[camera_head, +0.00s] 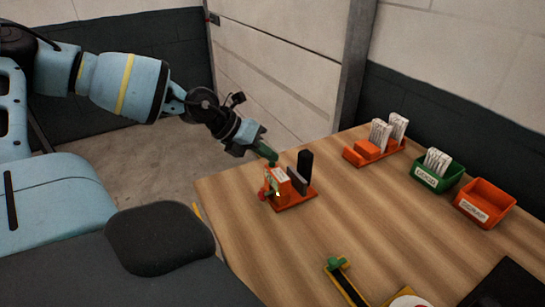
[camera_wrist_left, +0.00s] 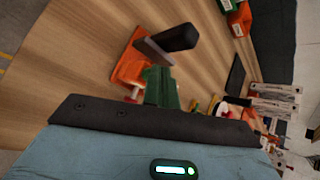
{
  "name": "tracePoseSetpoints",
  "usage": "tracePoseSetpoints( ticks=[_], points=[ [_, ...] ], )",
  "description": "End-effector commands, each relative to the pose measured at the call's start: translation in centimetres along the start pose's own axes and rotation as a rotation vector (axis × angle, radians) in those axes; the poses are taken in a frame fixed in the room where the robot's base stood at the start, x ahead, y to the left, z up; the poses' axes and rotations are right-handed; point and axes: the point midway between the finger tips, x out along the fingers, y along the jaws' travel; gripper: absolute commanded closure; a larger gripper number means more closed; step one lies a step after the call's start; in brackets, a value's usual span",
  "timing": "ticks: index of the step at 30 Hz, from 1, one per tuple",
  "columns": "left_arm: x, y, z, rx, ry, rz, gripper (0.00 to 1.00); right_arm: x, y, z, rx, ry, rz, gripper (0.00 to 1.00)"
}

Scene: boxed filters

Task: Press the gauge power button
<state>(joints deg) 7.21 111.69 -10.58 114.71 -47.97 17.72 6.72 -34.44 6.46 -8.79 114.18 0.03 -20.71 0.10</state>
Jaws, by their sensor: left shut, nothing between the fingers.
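The gauge (camera_head: 280,181) is an orange block with a small red part at its left end, on an orange base at the table's near left corner. A dark upright piece (camera_head: 304,165) stands on the same base. My left gripper (camera_head: 273,159) has green fingers, shut and empty, just above and behind the gauge's top. I cannot tell whether they touch it. In the left wrist view the shut fingers (camera_wrist_left: 162,88) cover part of the gauge, beside its orange base (camera_wrist_left: 127,68) and black upright (camera_wrist_left: 177,38). I cannot make out the power button.
An orange rack (camera_head: 372,152) with white boxed filters, a green bin (camera_head: 437,180) holding more, and an empty orange bin (camera_head: 484,202) stand at the table's back right. A green and yellow tool (camera_head: 340,275) lies in front. The wooden table's middle is clear.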

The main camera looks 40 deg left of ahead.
Motion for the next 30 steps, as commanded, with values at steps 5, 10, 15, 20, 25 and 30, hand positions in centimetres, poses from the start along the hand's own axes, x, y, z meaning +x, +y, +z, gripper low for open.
tracePoseSetpoints(
  ticks=[5,10,15,20,25,30],
  points=[
    [0.16,0.11,-0.14,0.0,0.001,0.0,1.0,0.09,-0.01,0.42,0.0,-0.008,0.0,1.0],
    [0.15,0.11,-0.15,0.0,0.001,0.0,1.0,0.08,-0.01,0.42,0.0,-0.008,0.0,1.0],
    [-0.08,-0.04,0.02,0.0,0.0,0.0,1.0,0.03,0.0,0.27,0.0,-0.005,0.0,1.0],
    [-0.49,-0.31,0.3,0.0,0.0,0.0,1.0,-0.11,-0.01,-0.02,0.0,-0.001,0.0,1.0],
    [-0.48,-0.3,0.29,-0.001,0.001,0.0,1.0,-0.23,-0.04,-0.05,0.0,0.0,0.0,1.0],
    [-0.59,-0.38,0.38,0.0,0.0,0.0,1.0,-0.29,-0.06,-0.06,0.001,0.0,0.0,1.0]
  ],
)
